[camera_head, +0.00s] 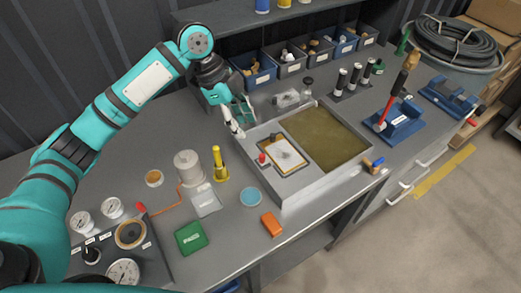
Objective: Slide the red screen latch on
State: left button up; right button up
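A small red knob-like part (262,159), which may be the red screen latch, stands at the left end of a grey open-topped box (290,188). It is beside a clipboard-like plate with a white sheet (284,154). My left gripper (236,129) points down at the box's back left corner, behind and left of the red part and apart from it. Its fingers overlap in this view, so their opening is unclear; I see nothing held. My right gripper is out of view.
Blue and grey bins (290,65) line the back. A blue stand (398,122) with a red-shafted tool is on the right. Gauges (123,271), a yellow bottle-like item (219,163), a green box (191,236) and an orange block (271,223) occupy the front left.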

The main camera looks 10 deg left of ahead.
aim_at(261, 155)
pick_arm(q)
jog(key=p+x, duration=0.2)
jog(key=x, duration=1)
jog(key=shift+w+f, duration=0.2)
jog(key=shift+f, duration=0.05)
grip_shut()
